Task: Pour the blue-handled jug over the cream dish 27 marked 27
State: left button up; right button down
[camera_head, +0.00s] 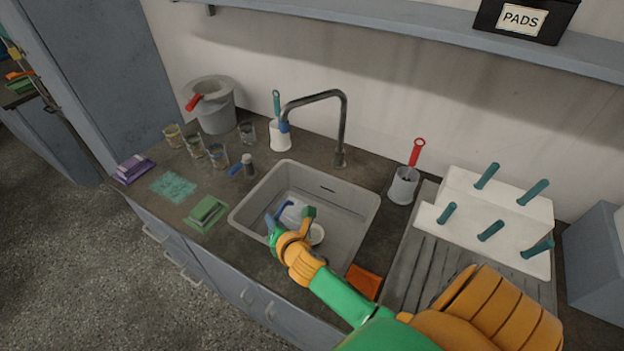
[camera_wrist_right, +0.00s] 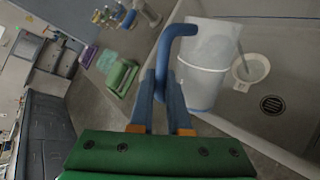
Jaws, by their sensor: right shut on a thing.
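The jug (camera_wrist_right: 203,62) is pale and translucent with a blue handle (camera_wrist_right: 172,45). My right gripper (camera_wrist_right: 163,95) is shut on the handle and holds the jug over the sink. In the head view the jug (camera_head: 293,212) is partly covered by my right gripper (camera_head: 275,222). The round cream dish (camera_wrist_right: 251,69) is inside the sink, beside the jug and apart from it in the wrist view. My left gripper is out of view.
The grey sink (camera_head: 352,200) has a tap (camera_head: 343,125) behind it. A holder with a red-handled brush (camera_head: 404,186), an orange item (camera_head: 363,281) and a drying rack (camera_head: 540,217) are right.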

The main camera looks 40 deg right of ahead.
aim_at(285, 216)
jog(key=shift+r, duration=0.2)
jog(key=shift+w+d+r+m+y+p, duration=0.1)
jog(key=shift+w+d+m+y+p, duration=0.05)
jog(key=shift+d+m+y+p, duration=0.4)
dwell(1.6)
jog(key=shift+w+d+m+g+y, duration=0.1)
jog(key=shift+d+m+g+y, duration=0.35)
jog(key=shift+d+g+y, duration=0.1)
dwell(1.3)
jog(key=shift+w+d+f+b, duration=0.1)
jog(key=shift+d+f+b, duration=0.1)
jog(key=shift+f+b, duration=0.15)
jog(key=shift+w+d+f+m+y+b, duration=0.1)
jog(key=shift+d+f+m+y+b, duration=0.2)
jog(key=shift+d+f+b, duration=0.2)
jog(key=shift+w+d+f+y+b, duration=0.15)
jog(key=shift+d+f+y+b, duration=0.15)
jog(key=shift+d+f+b, duration=0.6)
jog(key=shift+r+m+b, duration=0.3)
jog(key=shift+r, duration=0.05)
